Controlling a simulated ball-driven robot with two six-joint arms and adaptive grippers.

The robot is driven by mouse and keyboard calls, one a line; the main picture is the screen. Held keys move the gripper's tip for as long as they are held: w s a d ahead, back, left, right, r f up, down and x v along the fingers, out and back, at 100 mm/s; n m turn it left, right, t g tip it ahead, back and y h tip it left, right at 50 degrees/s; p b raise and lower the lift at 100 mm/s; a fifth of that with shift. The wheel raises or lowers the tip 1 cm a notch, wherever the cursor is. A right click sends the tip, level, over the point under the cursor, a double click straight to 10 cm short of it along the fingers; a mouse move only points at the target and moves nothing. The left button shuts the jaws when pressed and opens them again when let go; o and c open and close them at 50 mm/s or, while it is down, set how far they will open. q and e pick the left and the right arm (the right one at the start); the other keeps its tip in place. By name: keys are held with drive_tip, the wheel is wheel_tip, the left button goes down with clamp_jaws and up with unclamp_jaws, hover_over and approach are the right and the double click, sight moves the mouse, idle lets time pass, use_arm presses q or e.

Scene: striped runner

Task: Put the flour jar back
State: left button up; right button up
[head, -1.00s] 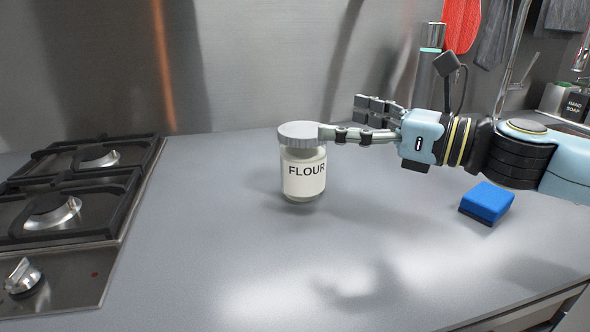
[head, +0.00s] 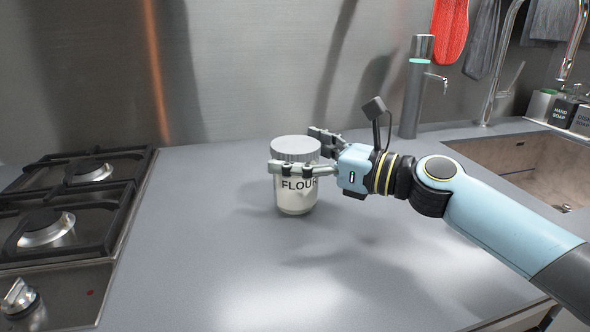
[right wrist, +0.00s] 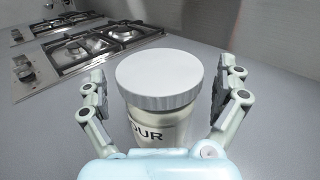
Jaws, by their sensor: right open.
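The flour jar (head: 297,198) stands upright on the grey counter, with a ribbed grey lid and a FLOUR label partly covered by a finger. My right gripper (head: 296,153) reaches in from the right, open, with one finger in front of the jar and the other behind it. In the right wrist view the jar's lid (right wrist: 160,78) sits between the two spread fingers (right wrist: 160,105), with gaps on both sides. My left gripper is not in view.
A gas hob (head: 75,205) lies to the left of the jar. A steel dispenser (head: 416,90) stands at the back right, near a sink (head: 530,165) and soap containers (head: 565,108). The counter in front of the jar is clear.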

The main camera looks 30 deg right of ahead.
drive_tip(key=shift+w+a, duration=0.25)
drive_tip(key=shift+w, duration=0.15)
drive_tip(key=c, duration=1.7)
drive_tip(key=shift+r, duration=0.15)
